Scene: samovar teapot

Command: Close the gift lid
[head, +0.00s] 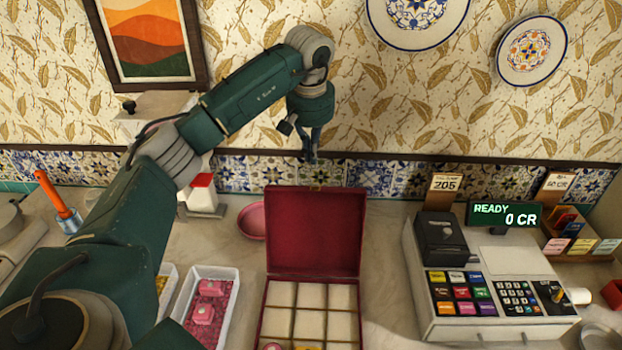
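The red gift box (266,312) stands on the counter in the lower middle of the head view. Its inside is split into pale square compartments; the front ones are cut off by the frame, where pink and yellow bits show. The lid (315,232) stands open, roughly upright at the back, with a small gold clasp on its top edge. My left gripper (309,155) hangs fingers down just above and behind the lid's top edge, apparently empty. Its fingers look close together, but their opening is hard to make out. My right gripper is not in view.
A cash register (490,290) with a lit display stands right of the box. A white tray (228,300) with pink pieces and a pink bowl (252,221) are to the left. The tiled wall (375,177) is close behind. Bare counter lies between box and register.

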